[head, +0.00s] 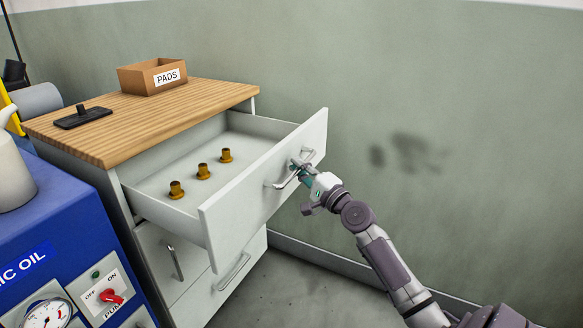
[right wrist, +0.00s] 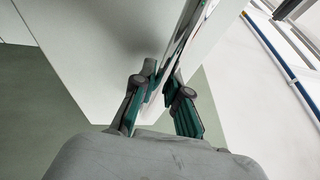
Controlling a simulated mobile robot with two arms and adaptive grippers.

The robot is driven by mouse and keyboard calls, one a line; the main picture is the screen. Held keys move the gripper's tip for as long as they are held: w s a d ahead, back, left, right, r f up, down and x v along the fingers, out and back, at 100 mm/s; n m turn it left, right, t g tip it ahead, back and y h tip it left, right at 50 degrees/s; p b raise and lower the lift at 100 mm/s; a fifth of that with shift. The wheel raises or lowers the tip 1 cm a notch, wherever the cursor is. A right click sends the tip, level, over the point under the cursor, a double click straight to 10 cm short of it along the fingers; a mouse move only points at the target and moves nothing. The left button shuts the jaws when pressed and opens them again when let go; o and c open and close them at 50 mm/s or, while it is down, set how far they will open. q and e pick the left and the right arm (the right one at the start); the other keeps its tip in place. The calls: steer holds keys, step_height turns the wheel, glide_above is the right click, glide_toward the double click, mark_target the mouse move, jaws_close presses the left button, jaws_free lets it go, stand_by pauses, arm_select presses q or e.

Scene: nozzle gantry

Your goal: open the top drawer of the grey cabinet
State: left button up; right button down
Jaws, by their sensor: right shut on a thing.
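The grey cabinet (head: 160,248) has a wooden top, and its top drawer (head: 262,185) is pulled well out. Three brass nozzles (head: 203,171) stand in a row on the drawer floor. In the right wrist view the fingers (right wrist: 160,88) close around the handle (right wrist: 188,38), beside the pale drawer front. My left gripper is not in view.
A cardboard box marked PADS (head: 152,77) and a black flat tool (head: 83,117) lie on the wooden top. Lower drawers (head: 222,288) are below; the one at the lower right looks closed. A blue machine with a gauge (head: 60,235) stands at left. Floor at right is clear.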

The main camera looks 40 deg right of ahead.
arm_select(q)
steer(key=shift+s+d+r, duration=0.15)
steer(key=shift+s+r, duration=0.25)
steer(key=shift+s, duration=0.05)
arm_select(e)
steer(key=shift+s+d+f, duration=0.1)
steer(key=shift+s+d, duration=0.2)
steer(key=shift+s, duration=0.5)
steer(key=c, duration=1.2)
jaws_free()
steer(key=s, duration=0.4)
steer(key=s+f, duration=0.1)
steer(key=s, duration=0.3)
steer(key=s+f, duration=0.1)
steer(key=s, duration=0.2)
steer(key=shift+s, duration=0.4)
